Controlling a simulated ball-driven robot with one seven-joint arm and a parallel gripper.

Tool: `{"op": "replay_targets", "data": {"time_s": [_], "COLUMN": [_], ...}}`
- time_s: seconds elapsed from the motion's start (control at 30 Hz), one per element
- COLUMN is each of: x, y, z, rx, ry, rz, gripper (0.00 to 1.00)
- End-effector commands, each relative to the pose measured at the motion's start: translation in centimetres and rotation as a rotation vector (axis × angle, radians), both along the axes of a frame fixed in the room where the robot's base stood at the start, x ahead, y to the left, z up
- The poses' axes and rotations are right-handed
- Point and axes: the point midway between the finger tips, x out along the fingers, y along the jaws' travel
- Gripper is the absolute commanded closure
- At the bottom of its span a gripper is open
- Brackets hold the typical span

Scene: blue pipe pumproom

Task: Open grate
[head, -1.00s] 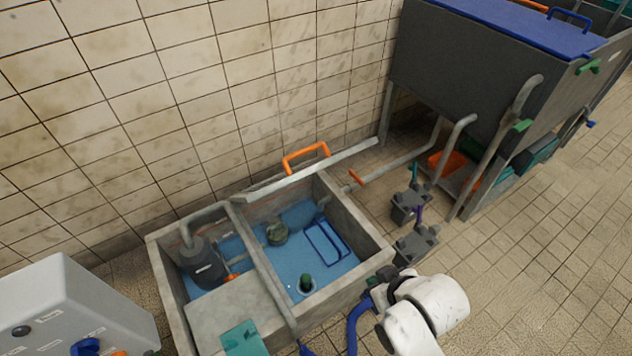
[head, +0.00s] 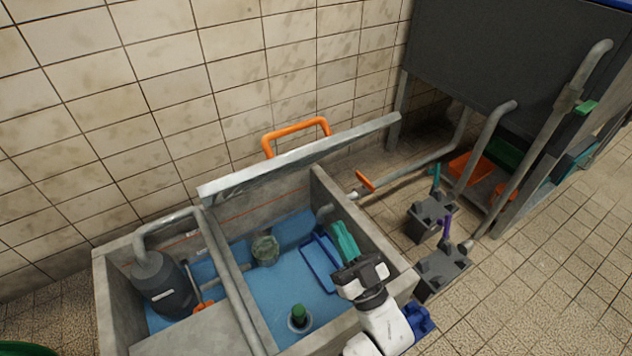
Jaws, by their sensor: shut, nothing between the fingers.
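The grate (head: 300,160) is a grey panel raised along the back edge of the concrete pit (head: 395,262), tilted up towards the tiled wall. Its orange handle (head: 297,128) stands above the panel's upper side, near the wall. The pit under it is open to view, with blue water inside. My gripper (head: 342,238), with teal fingers, is over the right part of the pit, in front of and below the raised grate. It is shut and empty, apart from the grate and handle. The grate's hinge side is not clear.
The pit holds a dark pump (head: 163,285), a blue wire frame (head: 320,262) and a green-topped fitting (head: 299,316). Grey pumps (head: 432,217) and pipes stand to the right, beneath a large dark tank (head: 490,60). Tiled floor (head: 540,280) is clear at the right.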

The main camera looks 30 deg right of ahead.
Motion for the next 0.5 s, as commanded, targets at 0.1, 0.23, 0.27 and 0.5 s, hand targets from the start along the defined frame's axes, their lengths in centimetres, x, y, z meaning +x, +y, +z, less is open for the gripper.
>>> {"op": "replay_targets", "data": {"time_s": [0.1,0.23,0.27,0.5], "x": [-0.9,-1.3,-1.3,1.1], "y": [0.1,0.2,0.2,0.2], "z": [-1.0,-0.7,-0.6,1.6], "rx": [0.000,0.001,0.001,0.002], "ry": [-0.092,-0.137,-0.141,-0.145], "rz": [0.001,0.002,0.002,0.003], "gripper": [1.00,1.00,1.00,1.00]}}
